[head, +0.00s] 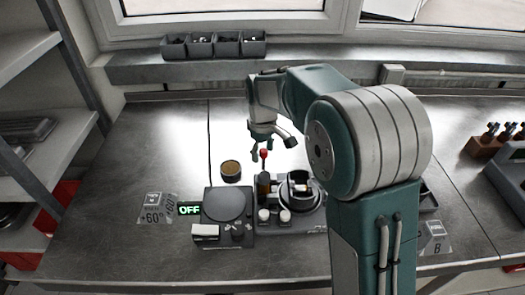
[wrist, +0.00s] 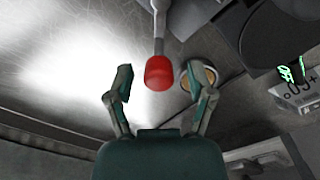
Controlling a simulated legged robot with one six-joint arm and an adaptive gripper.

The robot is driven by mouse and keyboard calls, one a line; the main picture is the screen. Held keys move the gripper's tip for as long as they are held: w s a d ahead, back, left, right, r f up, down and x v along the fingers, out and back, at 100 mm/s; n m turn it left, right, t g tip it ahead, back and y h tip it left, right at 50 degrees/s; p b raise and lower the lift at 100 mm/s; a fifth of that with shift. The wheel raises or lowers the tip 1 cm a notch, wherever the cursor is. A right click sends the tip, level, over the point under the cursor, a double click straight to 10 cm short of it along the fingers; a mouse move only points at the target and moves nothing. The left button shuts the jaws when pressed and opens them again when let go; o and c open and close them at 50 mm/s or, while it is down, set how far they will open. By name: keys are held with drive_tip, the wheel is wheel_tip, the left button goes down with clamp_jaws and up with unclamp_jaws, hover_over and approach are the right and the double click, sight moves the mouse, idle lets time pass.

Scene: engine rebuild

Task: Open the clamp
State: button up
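The clamp shows as a red knob (head: 264,153) on a thin upright lever above the fixture on the bench. In the wrist view the red knob (wrist: 159,73) and its pale rod appear between the two fingertips. My gripper (head: 266,150) is open above the fixture, its fingers pointing down around the knob. In the wrist view my gripper (wrist: 160,80) has a clear gap on both sides of the knob, and I see no contact. The clamp's base is partly hidden among the fixture's dark parts.
A round metal fixture (head: 300,190) stands right of the clamp. A hot plate (head: 225,203) with an "OFF" display (head: 189,209) is at left. A brown-topped round tin (head: 231,170) sits behind it. Bins (head: 213,45) line the sill. The left bench is mostly clear.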

wheel_tip(320, 180, up, 12)
idle(0.6)
drive_tip(key=s+d+r+m+t, duration=0.2)
drive_tip(key=s+d, duration=0.2)
drive_tip(key=s, duration=0.3)
drive_tip(key=s+d+r+m+t, duration=0.1)
drive_tip(key=s+d+r+m, duration=0.15)
drive_tip(key=s+d, duration=0.35)
drive_tip(key=s+d+f+m+t, duration=0.1)
drive_tip(key=s+f+m, duration=0.1)
drive_tip(key=s, duration=0.5)
drive_tip(key=s+d+f+m+t, duration=0.1)
drive_tip(key=s+f+m, duration=0.1)
drive_tip(key=s, duration=0.5)
drive_tip(key=shift+s+d+f+m+t, duration=0.2)
drive_tip(key=shift+d+f+m+t, duration=0.15)
drive_tip(key=shift+f, duration=0.4)
